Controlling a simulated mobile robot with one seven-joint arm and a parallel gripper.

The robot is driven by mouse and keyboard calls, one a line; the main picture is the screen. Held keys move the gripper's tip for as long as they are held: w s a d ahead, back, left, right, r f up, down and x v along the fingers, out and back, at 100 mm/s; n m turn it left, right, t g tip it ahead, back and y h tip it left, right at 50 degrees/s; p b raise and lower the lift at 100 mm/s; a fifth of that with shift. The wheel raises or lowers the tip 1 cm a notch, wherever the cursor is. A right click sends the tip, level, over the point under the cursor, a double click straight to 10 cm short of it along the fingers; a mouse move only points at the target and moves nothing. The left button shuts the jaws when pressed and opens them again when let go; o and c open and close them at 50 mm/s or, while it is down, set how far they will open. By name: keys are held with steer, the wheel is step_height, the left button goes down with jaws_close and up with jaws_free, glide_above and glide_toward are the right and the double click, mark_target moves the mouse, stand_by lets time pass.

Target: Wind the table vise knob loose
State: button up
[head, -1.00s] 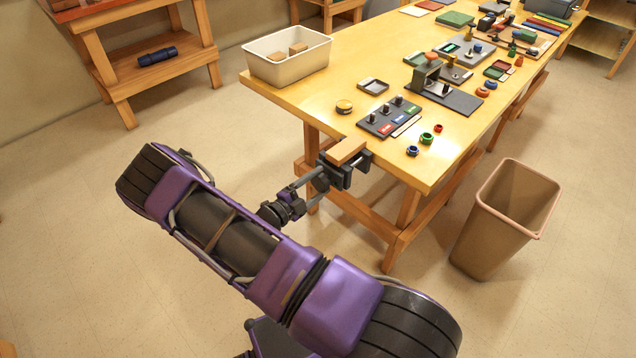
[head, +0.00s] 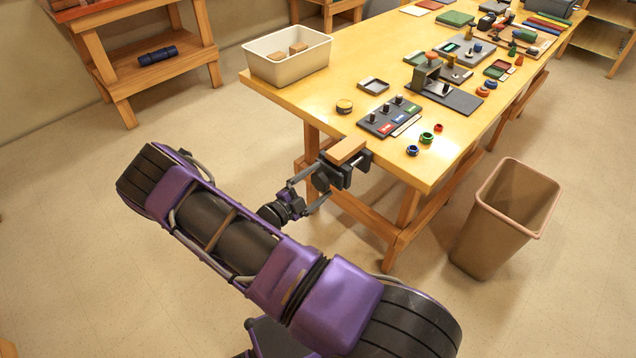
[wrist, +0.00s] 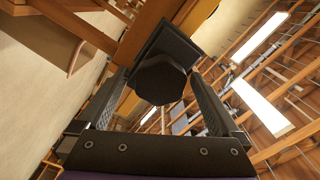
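The table vise (head: 343,165) is clamped at the near corner edge of the workbench, with a wooden block on top. Its dark round knob (head: 321,182) faces my gripper (head: 313,188). In the wrist view the faceted black knob (wrist: 160,82) sits between the two fingertips of my gripper (wrist: 156,76), in front of the dark vise jaw. The fingers are spread on either side of the knob, and a gap shows at the left finger. At the right finger the gap is very narrow, and I cannot tell whether it touches.
The workbench (head: 300,96) carries a cream bin (head: 288,70) and a panel with several dark knobs (head: 378,127). A tan waste bin (head: 495,235) stands on the floor to the right. The floor left of my arm is clear.

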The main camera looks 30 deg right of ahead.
steer(key=v, duration=1.7)
steer(key=shift+a+b, duration=0.2)
steer(key=shift+b, duration=0.25)
steer(key=shift+r, duration=0.1)
